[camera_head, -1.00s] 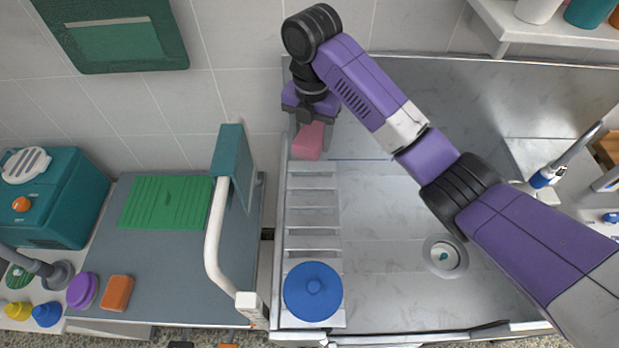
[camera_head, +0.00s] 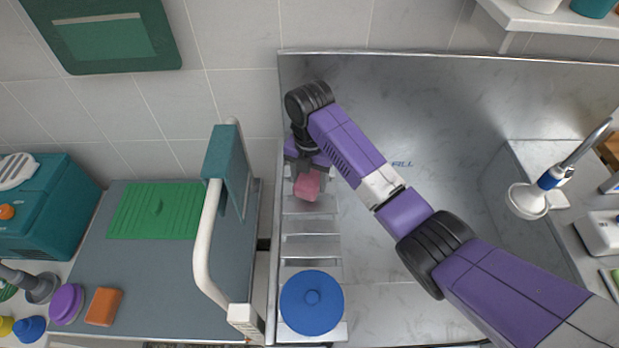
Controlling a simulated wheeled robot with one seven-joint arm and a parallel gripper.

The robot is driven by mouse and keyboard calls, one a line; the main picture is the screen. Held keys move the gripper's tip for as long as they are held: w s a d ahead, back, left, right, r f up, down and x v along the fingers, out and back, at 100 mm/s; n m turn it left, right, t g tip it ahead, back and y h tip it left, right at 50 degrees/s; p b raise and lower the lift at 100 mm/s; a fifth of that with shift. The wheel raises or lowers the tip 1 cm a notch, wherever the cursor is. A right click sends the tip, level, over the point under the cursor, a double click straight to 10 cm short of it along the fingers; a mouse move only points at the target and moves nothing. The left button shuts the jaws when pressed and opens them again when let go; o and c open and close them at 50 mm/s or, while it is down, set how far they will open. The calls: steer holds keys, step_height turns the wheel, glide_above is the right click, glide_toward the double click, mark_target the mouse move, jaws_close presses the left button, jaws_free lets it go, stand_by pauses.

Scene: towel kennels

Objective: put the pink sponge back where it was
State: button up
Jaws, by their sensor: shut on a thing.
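The pink sponge (camera_head: 307,186) is held in my gripper (camera_head: 307,172), which is shut on it and points down. The sponge is over the far end of the slatted rack (camera_head: 311,246) along the left side of the metal basin. I cannot tell whether the sponge touches the rack. My arm reaches in from the lower right and hides part of the basin behind it.
A blue round lid (camera_head: 312,302) sits at the rack's near end. Left of the basin, a white rail (camera_head: 207,245) stands upright by a grey table with a green mat (camera_head: 156,211), an orange sponge (camera_head: 104,307) and a purple round thing (camera_head: 67,304). A shower head (camera_head: 527,201) is at right.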

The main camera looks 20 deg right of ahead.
mark_target(310, 177)
steer(key=shift+f, duration=0.15)
steer(key=o, duration=1.2)
step_height(310, 177, up, 11)
steer(key=shift+d+r+p, duration=0.1)
steer(key=shift+r+p, duration=0.05)
steer(key=shift+p, duration=0.9)
steer(key=shift+r, duration=0.55)
